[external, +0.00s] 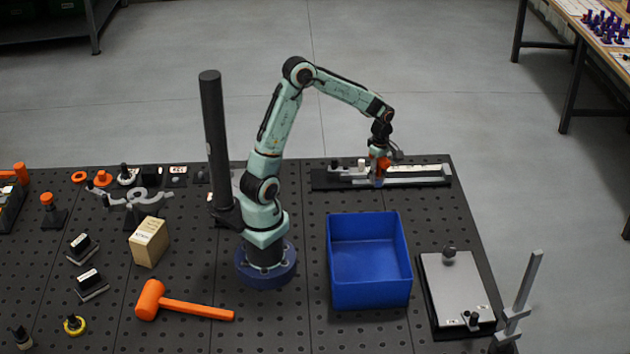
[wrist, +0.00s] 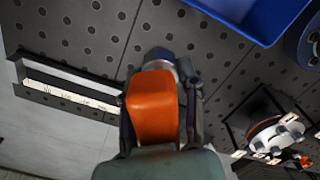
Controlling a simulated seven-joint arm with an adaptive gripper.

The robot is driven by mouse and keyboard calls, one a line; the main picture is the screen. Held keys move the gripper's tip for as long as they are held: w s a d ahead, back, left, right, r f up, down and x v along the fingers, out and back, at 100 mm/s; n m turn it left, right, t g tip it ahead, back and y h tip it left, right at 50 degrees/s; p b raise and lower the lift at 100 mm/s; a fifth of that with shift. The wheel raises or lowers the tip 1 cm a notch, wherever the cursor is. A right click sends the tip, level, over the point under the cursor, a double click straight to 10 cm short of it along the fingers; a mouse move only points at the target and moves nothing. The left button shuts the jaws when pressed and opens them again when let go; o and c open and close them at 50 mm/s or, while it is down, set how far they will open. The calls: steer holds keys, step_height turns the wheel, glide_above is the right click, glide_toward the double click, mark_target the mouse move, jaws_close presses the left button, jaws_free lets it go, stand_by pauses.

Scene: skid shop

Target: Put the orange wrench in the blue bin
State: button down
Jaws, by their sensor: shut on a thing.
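My gripper (external: 381,158) is over the far right part of the pegboard table, beside a long rail fixture. In the wrist view its fingers are closed around an orange object (wrist: 152,105) with a grey-blue end beyond it. Its full shape is hidden by the fingers, so I cannot tell for sure that it is a wrench. The blue bin (external: 370,295) stands open and looks empty, nearer the camera than my gripper. Its edge also shows at the top of the wrist view (wrist: 250,15).
The rail fixture (external: 420,175) lies along the far edge. A grey plate fixture (external: 455,290) is right of the bin. An orange mallet (external: 195,307), a tan box (external: 149,243) and a tall dark post (external: 213,130) stand or lie left of it.

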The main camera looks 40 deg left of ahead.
steer(key=s+d+m, duration=0.4)
steer(key=s+d, duration=0.6)
steer(key=s, duration=0.1)
steer(key=m, duration=0.2)
glide_above(369, 277)
steer(key=s+d, duration=0.2)
steer(key=s, duration=0.1)
step_height(369, 277, down, 15)
steer(key=shift+r, duration=0.1)
steer(key=shift+w+f, duration=0.1)
steer(key=shift+f, duration=0.25)
steer(key=shift+f, duration=0.1)
steer(key=c, duration=0.7)
jaws_free()
